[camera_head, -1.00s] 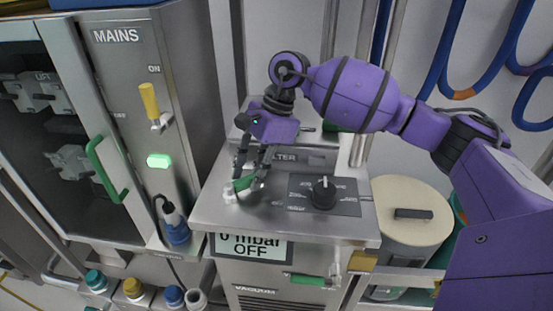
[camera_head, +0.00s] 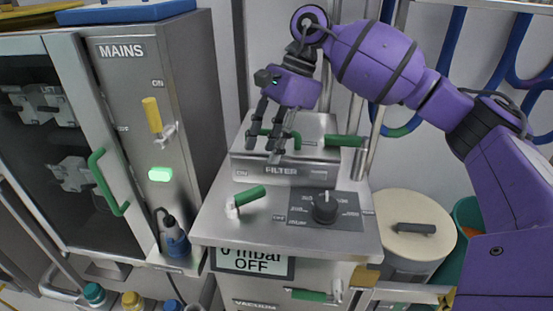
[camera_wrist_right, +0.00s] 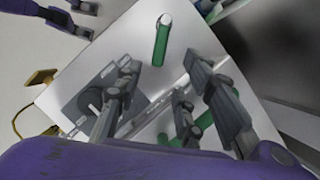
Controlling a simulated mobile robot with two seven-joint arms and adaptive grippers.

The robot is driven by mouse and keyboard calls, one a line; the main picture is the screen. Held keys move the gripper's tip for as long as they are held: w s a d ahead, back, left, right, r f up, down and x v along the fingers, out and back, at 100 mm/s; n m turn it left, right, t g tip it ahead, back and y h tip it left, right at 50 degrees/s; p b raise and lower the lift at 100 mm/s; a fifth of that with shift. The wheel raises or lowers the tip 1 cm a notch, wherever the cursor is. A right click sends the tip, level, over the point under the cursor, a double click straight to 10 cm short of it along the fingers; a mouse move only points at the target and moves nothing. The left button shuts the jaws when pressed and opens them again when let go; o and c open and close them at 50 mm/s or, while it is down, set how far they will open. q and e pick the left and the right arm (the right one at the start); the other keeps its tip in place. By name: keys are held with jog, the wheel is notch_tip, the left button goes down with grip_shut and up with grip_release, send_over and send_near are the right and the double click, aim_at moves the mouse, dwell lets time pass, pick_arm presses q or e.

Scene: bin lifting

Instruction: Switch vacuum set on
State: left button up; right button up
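The vacuum set is a steel cabinet (camera_head: 215,225) with a front display (camera_head: 252,261) reading "0 mbar OFF". On its top, at the left, a green-handled lever (camera_head: 249,195) points right and slightly back from its white pivot; it also shows in the right wrist view (camera_wrist_right: 161,42). A black rotary knob (camera_head: 325,208) on a grey dial plate sits to the right. In the right wrist view the fingers (camera_wrist_right: 160,70) are open and empty.
The mains cabinet (camera_head: 130,75), with a yellow-handled switch (camera_head: 153,115) and lit green lamp (camera_head: 159,174), is at left. A beige-lidded drum (camera_head: 415,215) stands at right. The top's front area is clear.

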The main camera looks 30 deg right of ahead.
jog(key=shift+d+r, duration=0.25)
jog(key=shift+r, duration=0.25)
